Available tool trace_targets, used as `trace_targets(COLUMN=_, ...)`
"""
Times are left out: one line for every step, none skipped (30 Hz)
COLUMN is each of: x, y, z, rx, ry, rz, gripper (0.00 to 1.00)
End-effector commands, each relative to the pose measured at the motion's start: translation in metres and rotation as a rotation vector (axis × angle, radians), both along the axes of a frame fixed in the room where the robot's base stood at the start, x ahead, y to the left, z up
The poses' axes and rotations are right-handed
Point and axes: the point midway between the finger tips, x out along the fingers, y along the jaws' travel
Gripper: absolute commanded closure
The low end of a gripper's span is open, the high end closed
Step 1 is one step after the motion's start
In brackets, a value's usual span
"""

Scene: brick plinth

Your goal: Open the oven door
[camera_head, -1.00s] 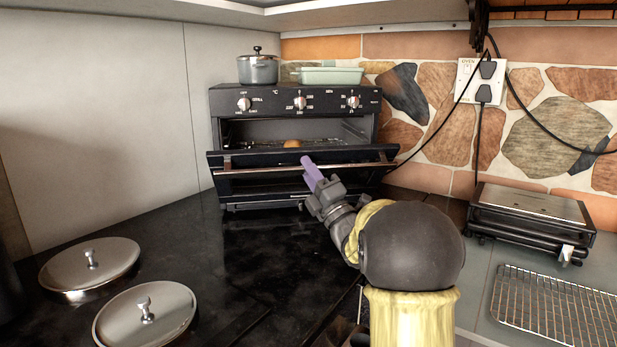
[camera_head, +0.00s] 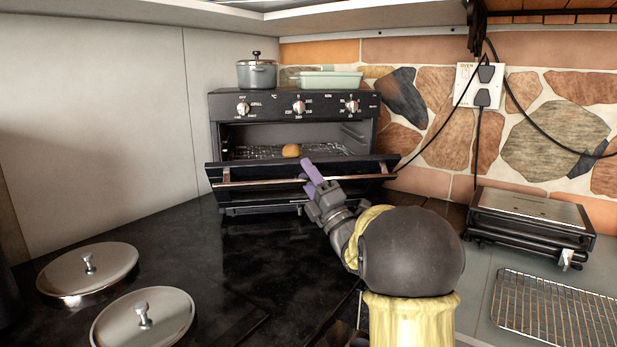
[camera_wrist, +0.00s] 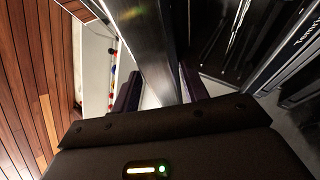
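The black oven (camera_head: 295,106) stands against the back wall. Its door (camera_head: 255,175) is partly open, tilted outward at the top, with a shiny handle bar (camera_head: 262,181) along its front. Above the door the cavity shows a wire rack and a round brown item (camera_head: 291,150). My gripper (camera_head: 309,173), with purple fingers, is at the middle of the handle bar. In the wrist view the fingers of my gripper (camera_wrist: 158,92) are apart, with a metallic bar running between them and a pale gap beside it. Contact with the handle is hard to see.
A grey pot (camera_head: 257,74) and a pale green dish (camera_head: 329,80) sit on the oven. Two metal lids (camera_head: 88,270) lie at the left on the dark counter (camera_head: 262,255). A grill (camera_head: 530,222) and a wire rack (camera_head: 558,310) are at the right. The counter before the oven is clear.

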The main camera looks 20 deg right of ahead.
Motion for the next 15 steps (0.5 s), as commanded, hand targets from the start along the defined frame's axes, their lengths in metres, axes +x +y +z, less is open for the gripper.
trace_targets(x=-0.003, y=-0.001, z=-0.002, rx=0.000, ry=0.001, rz=-0.002, gripper=0.56)
trace_targets(x=-0.006, y=-0.002, z=-0.004, rx=0.000, ry=0.000, rz=-0.002, gripper=0.56)
trace_targets(x=-0.010, y=-0.003, z=-0.007, rx=0.000, ry=0.000, rz=-0.002, gripper=0.56)
trace_targets(x=-0.013, y=-0.005, z=-0.009, rx=0.001, ry=0.000, rz=-0.003, gripper=0.56)
trace_targets(x=-0.017, y=-0.006, z=-0.012, rx=0.001, ry=-0.001, rz=-0.004, gripper=0.56)
trace_targets(x=-0.022, y=-0.008, z=-0.016, rx=0.001, ry=0.000, rz=-0.005, gripper=0.56)
trace_targets(x=-0.027, y=-0.010, z=-0.019, rx=0.001, ry=0.000, rz=-0.006, gripper=0.56)
trace_targets(x=-0.031, y=-0.011, z=-0.023, rx=0.001, ry=0.000, rz=-0.006, gripper=0.56)
trace_targets(x=-0.038, y=-0.014, z=-0.027, rx=0.001, ry=-0.001, rz=-0.008, gripper=0.56)
trace_targets(x=-0.043, y=-0.016, z=-0.031, rx=0.002, ry=-0.002, rz=-0.009, gripper=0.56)
trace_targets(x=-0.048, y=-0.018, z=-0.034, rx=0.002, ry=-0.002, rz=-0.010, gripper=0.56)
trace_targets(x=-0.054, y=-0.020, z=-0.038, rx=0.001, ry=-0.003, rz=-0.011, gripper=0.56)
trace_targets(x=-0.059, y=-0.022, z=-0.042, rx=0.001, ry=-0.003, rz=-0.011, gripper=0.56)
trace_targets(x=-0.064, y=-0.024, z=-0.045, rx=0.001, ry=-0.003, rz=-0.012, gripper=0.53)
trace_targets(x=-0.070, y=-0.026, z=-0.050, rx=0.002, ry=-0.002, rz=-0.014, gripper=0.49)
